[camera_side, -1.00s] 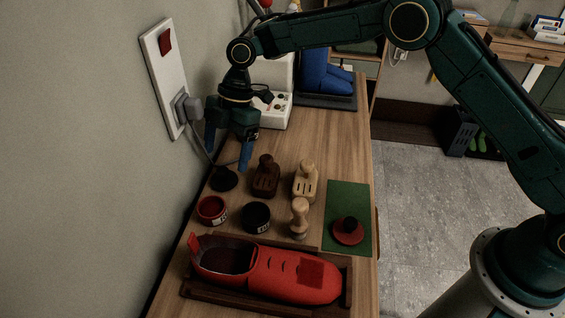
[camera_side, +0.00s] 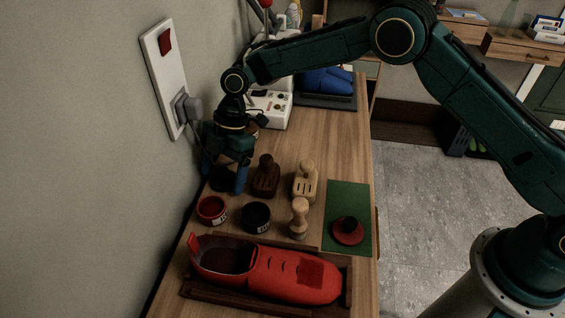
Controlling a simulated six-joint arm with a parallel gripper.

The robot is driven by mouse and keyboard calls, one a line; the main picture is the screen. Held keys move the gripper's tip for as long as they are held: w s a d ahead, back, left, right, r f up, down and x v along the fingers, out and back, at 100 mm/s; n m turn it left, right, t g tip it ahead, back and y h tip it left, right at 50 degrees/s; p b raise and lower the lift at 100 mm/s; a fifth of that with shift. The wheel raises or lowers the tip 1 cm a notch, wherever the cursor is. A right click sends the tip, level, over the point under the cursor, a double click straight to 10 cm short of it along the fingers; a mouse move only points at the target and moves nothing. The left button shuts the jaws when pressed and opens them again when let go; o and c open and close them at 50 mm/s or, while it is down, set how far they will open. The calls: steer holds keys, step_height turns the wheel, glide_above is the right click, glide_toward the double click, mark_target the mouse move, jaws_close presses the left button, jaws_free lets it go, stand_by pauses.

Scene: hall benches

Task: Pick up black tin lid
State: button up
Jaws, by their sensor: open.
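The black tin lid (camera_side: 221,181) is a dark disc lying on the bench near the wall, partly hidden by my gripper in the side view. My gripper (camera_side: 225,176) is open and pointing down right over the lid. One blue finger shows on the lid's right side; the left finger is dark and hard to make out. I cannot tell whether the fingers touch the lid. The open black tin (camera_side: 256,216) stands nearer the camera, to the right of the lid.
A red tin (camera_side: 211,210) stands close by. A wooden knobbed tool (camera_side: 299,217), a green mat (camera_side: 340,196) with a red disc (camera_side: 348,236), and a red shoe (camera_side: 290,275) lie nearer the camera.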

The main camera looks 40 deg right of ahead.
steer(key=shift+c, duration=0.2)
steer(key=c, duration=1)
steer(key=shift+d, duration=0.1)
steer(key=shift+w+d+r, duration=0.2)
steer(key=shift+d+r, duration=0.1)
steer(key=shift+r, duration=0.1)
steer(key=w+d+r, duration=0.4)
steer(key=d+r, duration=0.3)
steer(key=d, duration=0.5)
steer(key=shift+w+d, duration=0.15)
steer(key=shift+d, duration=0.1)
steer(key=shift+r+m, duration=0.15)
steer(key=shift+m, duration=0.15)
